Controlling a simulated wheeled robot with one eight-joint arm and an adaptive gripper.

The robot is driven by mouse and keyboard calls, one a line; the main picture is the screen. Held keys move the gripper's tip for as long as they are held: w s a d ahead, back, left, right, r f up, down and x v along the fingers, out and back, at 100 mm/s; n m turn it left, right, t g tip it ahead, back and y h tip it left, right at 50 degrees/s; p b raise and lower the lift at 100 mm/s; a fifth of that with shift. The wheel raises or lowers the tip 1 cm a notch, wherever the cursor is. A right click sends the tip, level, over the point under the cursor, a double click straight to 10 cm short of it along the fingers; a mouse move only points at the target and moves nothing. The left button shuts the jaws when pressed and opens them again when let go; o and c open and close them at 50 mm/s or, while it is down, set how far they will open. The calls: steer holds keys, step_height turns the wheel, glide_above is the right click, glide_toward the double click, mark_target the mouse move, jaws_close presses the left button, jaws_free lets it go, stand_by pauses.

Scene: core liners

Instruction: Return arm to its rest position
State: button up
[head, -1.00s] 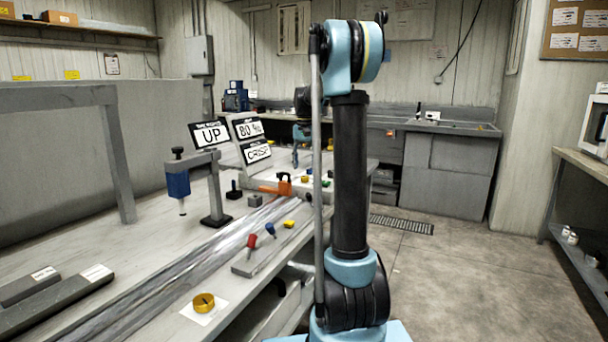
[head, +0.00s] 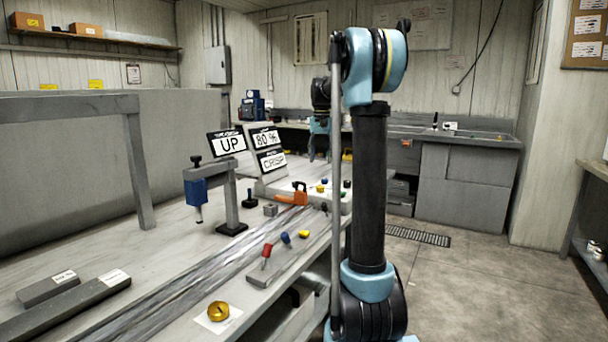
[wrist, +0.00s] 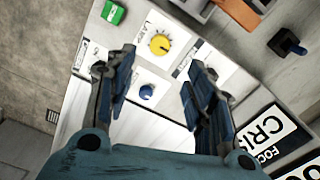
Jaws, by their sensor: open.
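My gripper (wrist: 155,95) is open and empty in the wrist view, its two blue fingers apart above a white control panel (wrist: 125,125). A yellow dial (wrist: 160,44) and a blue knob (wrist: 146,92) on the panel show between the fingers. In the head view my arm stands upright right of the bench, and its far end reaches over the panel area. My gripper (head: 320,125) is small there and partly hidden behind my own arm links.
Signs reading UP (head: 230,144), 80 % (head: 266,139) and CRISP (head: 272,162) stand behind the panel. The bench holds a blue-headed stand (head: 197,191), an orange clamp (head: 294,197), dark bars (head: 70,305) and a brass ring (head: 218,311). Open floor (head: 465,275) lies to the right.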

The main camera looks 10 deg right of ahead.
steer(key=s+f+n+t, duration=0.1)
steer(key=s+f, duration=0.2)
steer(key=s, duration=0.9)
steer(key=s+f+n, duration=0.1)
steer(key=s+f, duration=0.3)
steer(key=s, duration=0.8)
steer(key=s+f+n+t, duration=0.1)
steer(key=s+f, duration=1.7)
steer(key=s, duration=0.1)
steer(key=shift+s+f+n, duration=0.25)
steer(key=shift+s+n, duration=0.05)
steer(key=shift+a, duration=0.1)
steer(key=shift+w+f, duration=0.2)
steer(key=shift+w, duration=0.25)
